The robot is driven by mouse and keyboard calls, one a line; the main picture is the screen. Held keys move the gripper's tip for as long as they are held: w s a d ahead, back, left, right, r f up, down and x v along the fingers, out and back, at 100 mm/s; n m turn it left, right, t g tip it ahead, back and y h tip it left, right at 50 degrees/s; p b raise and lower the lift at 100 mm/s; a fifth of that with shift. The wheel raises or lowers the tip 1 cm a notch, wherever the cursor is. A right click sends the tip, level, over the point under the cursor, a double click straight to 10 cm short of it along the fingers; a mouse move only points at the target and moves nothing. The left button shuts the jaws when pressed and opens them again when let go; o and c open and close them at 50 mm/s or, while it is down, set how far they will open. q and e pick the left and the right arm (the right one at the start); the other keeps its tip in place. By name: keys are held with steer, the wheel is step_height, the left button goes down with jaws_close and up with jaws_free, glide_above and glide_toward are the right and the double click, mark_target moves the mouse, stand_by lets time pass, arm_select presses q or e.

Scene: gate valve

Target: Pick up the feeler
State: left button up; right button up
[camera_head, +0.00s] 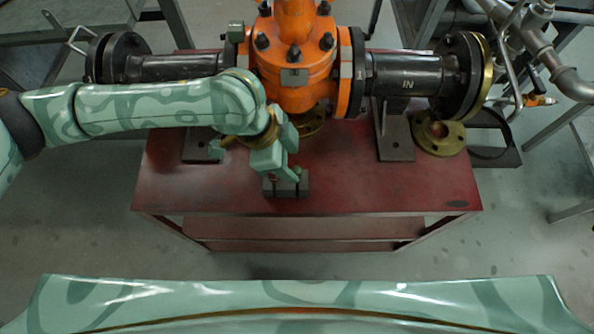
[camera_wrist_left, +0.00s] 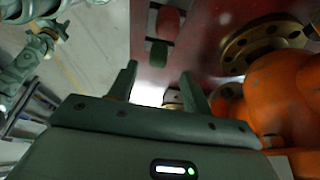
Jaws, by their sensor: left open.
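I cannot say for certain which thing is the feeler. A small dark block (camera_head: 287,188) stands near the front edge of the red table, with a small green piece (camera_head: 298,172) at its top. In the left wrist view, a red rounded piece (camera_wrist_left: 168,22) and a dark green piece (camera_wrist_left: 158,52) lie beyond the fingers. My left gripper (camera_head: 280,165) is over the block, partly hiding it. The left wrist view shows its two fingers (camera_wrist_left: 158,90) apart, with no held object between them.
The orange valve (camera_head: 293,75) with dark flanged pipes stands behind my left gripper. A brass flange (camera_head: 440,137) lies on the red table (camera_head: 350,185) at the right. Grey pipework (camera_head: 545,55) stands far right. The table's front right is mostly clear.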

mark_target(295, 170)
arm_select(q)
steer(key=b+x, duration=0.2)
steer(key=x, duration=0.1)
steer(key=b+x, duration=0.1)
steer(key=x, duration=0.1)
steer(key=shift+s+a+f, duration=0.2)
steer(key=shift+a, duration=0.05)
steer(key=shift+d+f, duration=0.1)
steer(key=shift+r, duration=0.2)
steer(key=c, duration=1.1)
arm_select(e)
steer(key=f, duration=0.1)
steer(key=s+f, duration=0.1)
steer(key=f, duration=0.1)
steer(key=shift+s+a, duration=0.15)
steer(key=shift+s, duration=0.1)
arm_select(q)
steer(key=shift+o, duration=0.2)
steer(key=shift+r, duration=0.1)
arm_select(e)
steer(key=shift+r, duration=0.1)
